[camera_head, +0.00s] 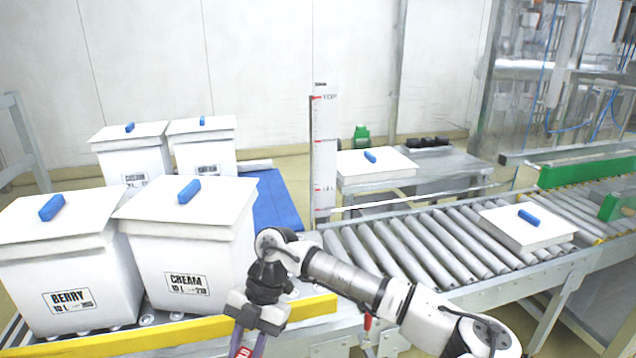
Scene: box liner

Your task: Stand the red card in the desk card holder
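I see no red card and no desk card holder that I can make out in the head view. My gripper (247,346) hangs down at the bottom edge, in front of the yellow rail. Its fingertips are cut off by the frame, so I cannot tell whether it is open or shut. A small patch of red and purple shows at the finger, too small to identify.
White lidded bins, one labelled BERRY (60,275) and one labelled CREAM (190,262), stand at left behind a yellow rail (180,338). A roller conveyor (440,245) runs right, carrying a white lid (510,235). Another white lid (365,172) lies on the table behind.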

